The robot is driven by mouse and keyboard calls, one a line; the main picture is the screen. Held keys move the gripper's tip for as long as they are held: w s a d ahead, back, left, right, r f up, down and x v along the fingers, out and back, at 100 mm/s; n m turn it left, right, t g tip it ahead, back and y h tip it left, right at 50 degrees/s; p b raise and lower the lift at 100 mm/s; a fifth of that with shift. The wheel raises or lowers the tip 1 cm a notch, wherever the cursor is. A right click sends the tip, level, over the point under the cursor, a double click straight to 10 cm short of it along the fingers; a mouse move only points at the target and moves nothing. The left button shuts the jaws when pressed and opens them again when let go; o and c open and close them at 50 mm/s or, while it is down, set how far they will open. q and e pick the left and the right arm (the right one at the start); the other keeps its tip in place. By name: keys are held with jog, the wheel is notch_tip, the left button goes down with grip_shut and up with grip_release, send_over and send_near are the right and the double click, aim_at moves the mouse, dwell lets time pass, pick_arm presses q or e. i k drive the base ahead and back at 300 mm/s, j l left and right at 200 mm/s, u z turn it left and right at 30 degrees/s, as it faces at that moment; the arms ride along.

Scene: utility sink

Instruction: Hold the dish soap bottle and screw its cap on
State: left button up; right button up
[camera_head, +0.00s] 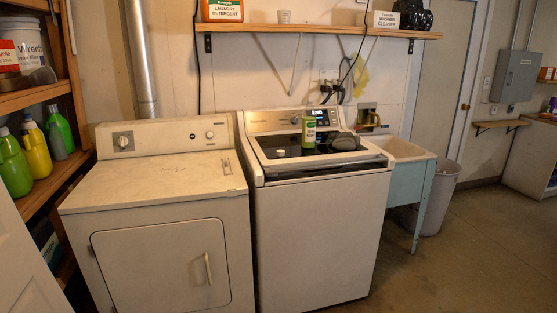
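A small green bottle with a pale label (309,133), which looks like the dish soap bottle, stands upright on the dark glass lid of the washing machine (318,240). A small, round, whitish piece (280,153), likely the cap, lies on the lid to the left of the bottle and apart from it. The bottle is too small in view to make out its mouth clearly. Neither of my grippers is in view.
A dark rounded object (343,142) lies on the lid right of the bottle. A dryer (150,195) stands left of the washer, a utility sink (405,153) right of it, with a grey bin (441,185) beyond. A shelf (310,30) hangs above. The right floor is clear.

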aim_at(309, 115)
jog(key=i, duration=0.25)
jog(key=u, duration=0.6)
jog(key=i+l+u, duration=0.3)
jog(key=l, duration=0.35)
jog(key=i+l+u, duration=0.15)
jog(key=l, duration=0.2)
jog(key=i+l+u, duration=0.15)
jog(key=l, duration=0.2)
jog(key=i+l+u, duration=0.2)
jog(key=l, duration=0.2)
jog(key=l+u, duration=0.15)
jog(key=l, duration=0.25)
jog(key=i+l, duration=0.1)
jog(key=l, duration=0.25)
jog(key=i+l, duration=0.1)
jog(key=l, duration=0.2)
